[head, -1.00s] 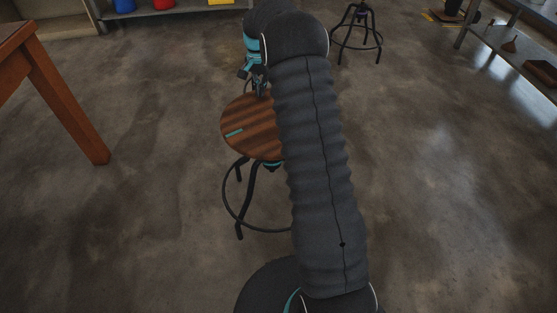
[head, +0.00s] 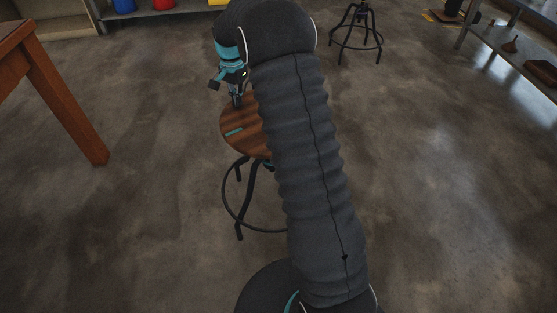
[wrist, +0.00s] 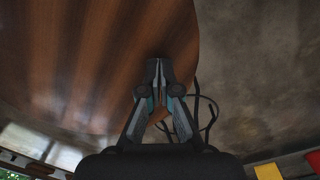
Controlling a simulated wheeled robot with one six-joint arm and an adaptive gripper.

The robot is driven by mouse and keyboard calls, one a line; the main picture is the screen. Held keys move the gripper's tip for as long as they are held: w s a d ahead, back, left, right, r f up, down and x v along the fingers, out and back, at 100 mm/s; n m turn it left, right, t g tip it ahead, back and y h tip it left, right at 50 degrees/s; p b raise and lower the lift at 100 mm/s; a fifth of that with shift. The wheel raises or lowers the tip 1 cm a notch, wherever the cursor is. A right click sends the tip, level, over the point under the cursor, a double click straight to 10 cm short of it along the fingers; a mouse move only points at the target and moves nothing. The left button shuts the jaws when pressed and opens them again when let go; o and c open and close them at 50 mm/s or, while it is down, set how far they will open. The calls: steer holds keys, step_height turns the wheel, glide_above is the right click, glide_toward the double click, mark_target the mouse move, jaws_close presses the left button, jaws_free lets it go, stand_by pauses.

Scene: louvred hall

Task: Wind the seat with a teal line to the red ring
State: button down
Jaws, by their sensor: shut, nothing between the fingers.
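The round wooden seat (head: 234,117) has a short teal line (head: 235,132) near its left front edge in the head view. It stands on a dark metal stool with a foot ring (head: 229,208). My gripper (head: 237,103) is at the far part of the seat, left of my arm. In the wrist view the seat (wrist: 95,60) fills the left, and my gripper (wrist: 158,66) is shut and empty, its tips near the seat's rim. I cannot tell whether they touch it. My arm hides the seat's right side. I cannot make out the red ring.
A wooden table (head: 67,92) stands at the left. A second stool (head: 356,38) is at the back right. A metal shelf (head: 510,48) is at the far right. Blue (head: 124,5) and red (head: 163,4) containers sit on the back shelf. The floor around the stool is clear.

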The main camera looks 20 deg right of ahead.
steer(key=shift+r+p, duration=0.65)
steer(key=shift+r, duration=3.4)
